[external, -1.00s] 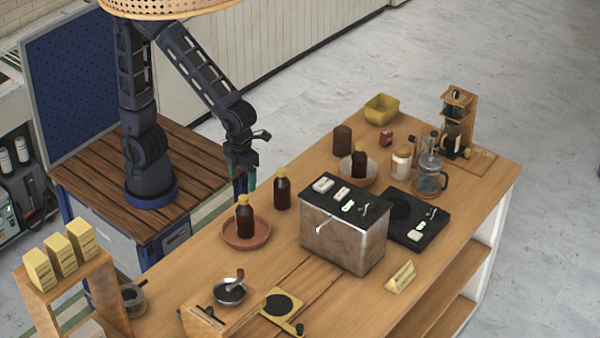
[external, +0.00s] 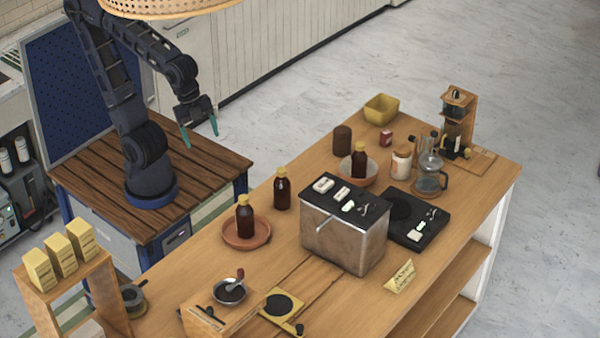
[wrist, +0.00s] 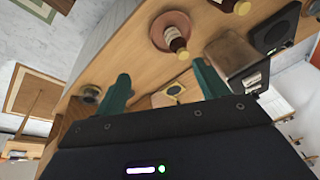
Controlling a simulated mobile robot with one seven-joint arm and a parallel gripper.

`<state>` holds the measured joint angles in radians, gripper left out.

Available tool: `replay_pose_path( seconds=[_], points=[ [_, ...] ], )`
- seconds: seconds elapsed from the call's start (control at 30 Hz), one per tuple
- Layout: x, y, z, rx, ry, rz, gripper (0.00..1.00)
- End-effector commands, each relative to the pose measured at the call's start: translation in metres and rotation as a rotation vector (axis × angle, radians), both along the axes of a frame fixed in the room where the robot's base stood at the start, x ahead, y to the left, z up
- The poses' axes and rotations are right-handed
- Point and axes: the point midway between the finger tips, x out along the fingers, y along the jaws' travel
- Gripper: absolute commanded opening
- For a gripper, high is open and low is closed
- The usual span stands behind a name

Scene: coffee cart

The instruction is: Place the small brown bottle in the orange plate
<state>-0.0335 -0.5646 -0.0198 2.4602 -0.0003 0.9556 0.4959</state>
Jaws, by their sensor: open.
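A brown bottle with a yellow cap (external: 245,219) stands upright in the orange plate (external: 262,238) on the counter. In the wrist view the plate (wrist: 158,24) and this bottle (wrist: 175,38) show at top centre. A similar brown bottle (external: 282,190) stands on the counter just behind and right of the plate. A third (external: 359,161) stands in a shallow bowl (external: 368,178) farther right. My gripper (external: 200,131) is open and empty, raised behind the counter, apart from all bottles. Its spread green fingers show in the wrist view (wrist: 161,75).
A metal box-shaped machine (external: 343,240) stands mid-counter, right of the plate. A grinder (external: 229,292) and a wooden rack with yellow packets (external: 62,256) are at the front left. A glass carafe (external: 430,178) and yellow bin (external: 381,109) are at the far right.

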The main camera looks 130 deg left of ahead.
Motion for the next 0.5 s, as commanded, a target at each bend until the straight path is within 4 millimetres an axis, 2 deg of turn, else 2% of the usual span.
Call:
replay_pose_path(
  seconds=[0.03,0.2,0.33,0.5],
  points=[
    [-0.012,-0.001,0.003,-0.025,-0.025,0.070,0.73],
    [-0.039,-0.002,0.007,-0.115,-0.082,0.305,0.73],
    [-0.051,-0.003,0.007,-0.160,-0.105,0.408,0.73],
    [-0.055,-0.003,0.007,-0.180,-0.112,0.452,0.73]
  ],
)
